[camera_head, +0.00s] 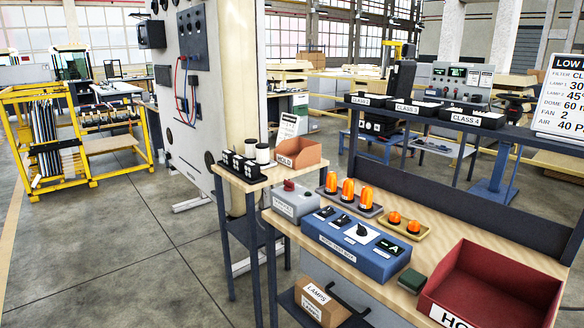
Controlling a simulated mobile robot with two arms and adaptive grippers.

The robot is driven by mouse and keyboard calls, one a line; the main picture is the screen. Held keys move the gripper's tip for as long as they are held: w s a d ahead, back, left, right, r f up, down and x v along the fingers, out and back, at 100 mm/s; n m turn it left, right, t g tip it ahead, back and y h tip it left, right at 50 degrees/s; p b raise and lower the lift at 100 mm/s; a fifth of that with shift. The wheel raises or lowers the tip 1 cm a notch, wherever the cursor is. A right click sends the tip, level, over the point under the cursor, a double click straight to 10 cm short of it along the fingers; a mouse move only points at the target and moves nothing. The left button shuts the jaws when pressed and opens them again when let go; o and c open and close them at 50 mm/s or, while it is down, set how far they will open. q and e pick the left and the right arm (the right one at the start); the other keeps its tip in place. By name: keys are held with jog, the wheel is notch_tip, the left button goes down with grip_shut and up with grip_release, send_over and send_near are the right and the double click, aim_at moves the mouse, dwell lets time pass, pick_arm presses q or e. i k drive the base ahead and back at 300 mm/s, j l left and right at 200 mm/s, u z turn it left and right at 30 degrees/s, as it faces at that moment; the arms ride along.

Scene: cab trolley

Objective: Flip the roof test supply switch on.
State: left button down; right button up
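A blue test box (322,234) stands on the wooden top of the trolley (440,240). The label on its front seems to read "ROOF TEST BOX". Its top carries two small dark switches (325,212) (342,220) at the left, a black rotary knob (362,231) on a white plate, and a dark display (390,247) showing what looks like "-A". The small lettering and the switch positions are too small to read, so I cannot tell which one is the roof test supply switch. Neither of my grippers is in view.
A grey box (293,207) with a red button stands left of the blue box. Orange beacons (347,190) stand in trays behind it. A green block (411,280) and a red bin (495,280) are at the right. A box labelled "LAMPS" (318,301) sits below.

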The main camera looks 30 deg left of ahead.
aim_at(290, 186)
jog(key=i+j, duration=0.25)
jog(key=j, duration=0.15)
jog(key=i+j, duration=0.25)
jog(key=j, duration=0.15)
jog(key=i+j, duration=0.5)
jog(key=j, duration=0.25)
jog(key=i+j, duration=0.25)
jog(key=j, duration=0.15)
jog(key=z, duration=0.05)
